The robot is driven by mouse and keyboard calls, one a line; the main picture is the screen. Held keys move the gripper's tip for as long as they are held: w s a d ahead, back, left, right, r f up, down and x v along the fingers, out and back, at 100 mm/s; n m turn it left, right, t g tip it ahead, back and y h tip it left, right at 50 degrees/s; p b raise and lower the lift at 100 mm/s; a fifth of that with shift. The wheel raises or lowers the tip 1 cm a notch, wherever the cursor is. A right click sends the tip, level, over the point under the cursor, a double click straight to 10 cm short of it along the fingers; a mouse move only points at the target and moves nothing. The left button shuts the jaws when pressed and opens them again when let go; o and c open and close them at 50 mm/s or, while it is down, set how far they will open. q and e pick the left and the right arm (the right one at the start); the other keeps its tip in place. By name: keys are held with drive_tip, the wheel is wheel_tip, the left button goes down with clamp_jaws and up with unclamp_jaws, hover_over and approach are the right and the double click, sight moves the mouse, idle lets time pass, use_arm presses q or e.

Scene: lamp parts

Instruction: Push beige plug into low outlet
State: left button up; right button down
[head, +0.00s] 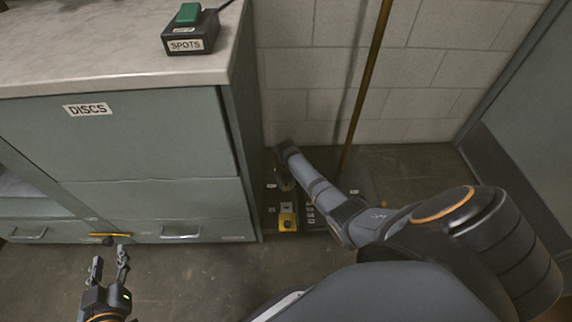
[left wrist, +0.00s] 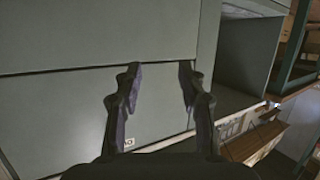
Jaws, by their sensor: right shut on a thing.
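My right arm reaches down into the gap between the cabinet and the block wall. My right gripper (head: 283,180) is small and dark there, low beside the cabinet's side. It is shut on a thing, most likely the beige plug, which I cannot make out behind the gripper. The low outlet cannot be told apart in this dark corner. Below the gripper are a yellow piece (head: 288,221) and several small white labels on dark units. My left gripper (head: 110,262) is open and empty in front of the lower drawers; its spread fingers also show in the left wrist view (left wrist: 161,70).
The grey-green cabinet (head: 120,135), labelled DISCS, stands at the left. On its top is a dark box (head: 190,42) labelled SPOTS with a green switch. A brass pole (head: 367,85) rises behind my right arm. A yellow-orange bar (head: 108,235) is at the drawer front.

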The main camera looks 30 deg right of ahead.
drive_tip(key=shift+s+a, duration=0.1)
drive_tip(key=shift+s, duration=0.1)
drive_tip(key=shift+s+a+p, duration=0.1)
drive_tip(key=shift+s+p, duration=0.05)
drive_tip(key=shift+p, duration=0.3)
drive_tip(key=shift+s+a, duration=0.1)
drive_tip(key=shift+s, duration=0.05)
drive_tip(key=shift+s+a+p, duration=0.1)
drive_tip(key=shift+s+p, duration=0.1)
drive_tip(key=shift+p, duration=0.2)
use_arm(q)
drive_tip(key=s+f+g+p, duration=0.3)
drive_tip(key=s+f+g, duration=0.7)
drive_tip(key=s, duration=0.5)
drive_tip(key=shift+d+f+g, duration=0.25)
drive_tip(key=shift+f+g, duration=0.15)
drive_tip(key=shift+f, duration=1)
use_arm(e)
drive_tip(key=shift+s+a, duration=0.4)
drive_tip(key=shift+s, duration=0.25)
drive_tip(key=shift+s+a, duration=0.4)
drive_tip(key=shift+s, duration=0.25)
drive_tip(key=c, duration=1.6)
unclamp_jaws()
clamp_jaws()
